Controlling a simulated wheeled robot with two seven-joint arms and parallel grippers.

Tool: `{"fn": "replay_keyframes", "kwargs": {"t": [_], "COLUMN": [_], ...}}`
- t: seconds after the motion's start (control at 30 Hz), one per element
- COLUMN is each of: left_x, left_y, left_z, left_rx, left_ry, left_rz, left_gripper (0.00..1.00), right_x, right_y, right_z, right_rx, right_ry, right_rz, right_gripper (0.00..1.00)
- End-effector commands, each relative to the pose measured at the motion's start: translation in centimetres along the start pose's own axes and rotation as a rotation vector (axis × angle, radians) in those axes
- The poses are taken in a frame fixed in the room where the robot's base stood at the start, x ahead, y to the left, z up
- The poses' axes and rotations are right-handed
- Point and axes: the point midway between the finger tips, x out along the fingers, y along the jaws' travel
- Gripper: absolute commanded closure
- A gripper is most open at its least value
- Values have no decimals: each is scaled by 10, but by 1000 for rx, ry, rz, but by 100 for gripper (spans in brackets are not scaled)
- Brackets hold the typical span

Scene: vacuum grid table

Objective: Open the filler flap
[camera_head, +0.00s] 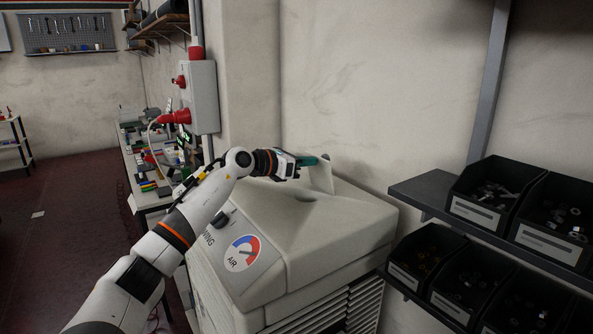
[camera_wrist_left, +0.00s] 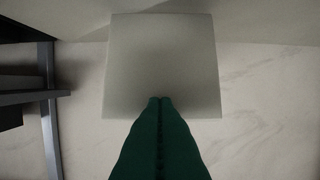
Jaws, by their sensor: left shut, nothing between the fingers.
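A pale machine (camera_head: 345,220) with a sloped top stands against the wall. Its filler flap (camera_head: 320,180) stands raised at the back of the top, with a dark spot on the top surface in front of it. My left gripper (camera_head: 325,158) is shut and empty, its green fingertips at the upper part of the flap. In the left wrist view the flap is a pale square plate (camera_wrist_left: 160,55), and the shut green fingers (camera_wrist_left: 160,98) overlap its lower edge. I cannot tell whether they touch it. My right gripper is out of view.
A dark shelf (camera_head: 425,190) with black bins (camera_head: 497,192) of small parts stands right of the machine. A grey electrical box (camera_head: 201,97) with red plugs hangs on the wall at the left. A cluttered bench (camera_head: 146,165) stands behind my left arm.

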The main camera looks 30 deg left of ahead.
Motion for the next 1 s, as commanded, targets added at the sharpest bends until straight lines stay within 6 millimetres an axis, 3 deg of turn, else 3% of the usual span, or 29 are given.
{"fn": "replay_keyframes", "kwargs": {"t": [0.3,1.0], "left_x": [9,10], "left_y": [0,-1], "left_z": [-11,-11], "left_rx": [1,1], "left_ry": [2,0], "left_rz": [-1,-1], "left_gripper": [100,100], "right_x": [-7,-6], "right_y": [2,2], "right_z": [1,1], "right_rx": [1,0], "right_ry": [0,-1], "right_rz": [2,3], "right_gripper": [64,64]}}
